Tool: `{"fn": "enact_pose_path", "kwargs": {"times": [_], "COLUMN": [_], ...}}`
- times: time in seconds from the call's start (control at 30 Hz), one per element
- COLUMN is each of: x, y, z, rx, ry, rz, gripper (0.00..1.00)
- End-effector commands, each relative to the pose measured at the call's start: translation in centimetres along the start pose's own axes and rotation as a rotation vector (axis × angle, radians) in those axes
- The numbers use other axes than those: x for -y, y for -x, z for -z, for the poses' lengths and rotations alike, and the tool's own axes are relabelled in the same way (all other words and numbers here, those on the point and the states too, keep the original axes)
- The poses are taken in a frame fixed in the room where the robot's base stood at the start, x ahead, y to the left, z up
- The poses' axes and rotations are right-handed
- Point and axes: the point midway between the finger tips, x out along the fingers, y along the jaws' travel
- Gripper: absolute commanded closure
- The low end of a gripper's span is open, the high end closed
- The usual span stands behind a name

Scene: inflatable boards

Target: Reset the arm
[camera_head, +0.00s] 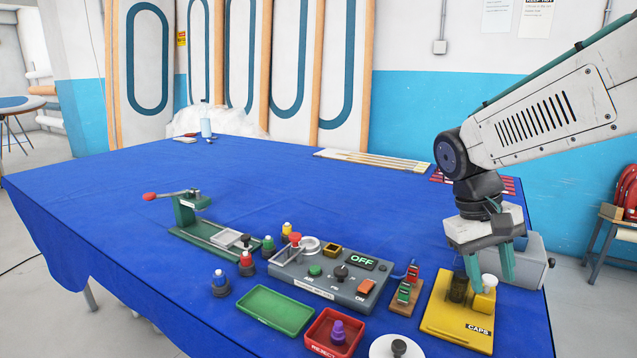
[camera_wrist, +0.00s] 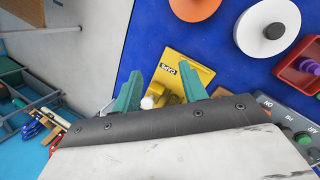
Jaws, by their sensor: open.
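My gripper (camera_head: 489,262) hangs down from my arm at the right of the table in the head view. Its two green fingers are apart, above the yellow board marked CAPS (camera_head: 447,319). A white cap (camera_head: 489,281) shows close to the fingers on that board, and I see nothing held. In the wrist view the open fingers (camera_wrist: 166,92) frame the yellow board (camera_wrist: 178,60) and the white cap (camera_wrist: 148,102). A dark cylinder (camera_head: 459,286) stands on the board to the left of the gripper.
A grey control box (camera_head: 345,287) reading OFF, a green tray (camera_head: 275,310), a red REJECT tray (camera_head: 322,346) and a green lever fixture (camera_head: 188,228) stand left of the gripper. A grey machine (camera_head: 528,262) is behind it. The far left of the blue table (camera_head: 90,190) is clear.

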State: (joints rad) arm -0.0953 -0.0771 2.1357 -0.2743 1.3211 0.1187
Motion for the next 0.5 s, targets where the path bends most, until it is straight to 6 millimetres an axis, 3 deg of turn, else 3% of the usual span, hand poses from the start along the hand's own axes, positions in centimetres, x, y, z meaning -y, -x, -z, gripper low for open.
{"fn": "enact_pose_path", "kwargs": {"times": [0.03, 0.2, 0.4, 0.5], "x": [0.3, 2.2, 4.0, 4.1], "y": [-0.2, -1.5, -3.2, -3.5], "z": [-2.4, -8.9, -14.8, -16.6], "rx": [-0.025, -0.102, -0.202, -0.246], "ry": [0.002, 0.005, -0.041, -0.064], "rz": [0.039, 0.164, 0.262, 0.277], "gripper": [0.57, 0.57, 0.57, 0.57]}}
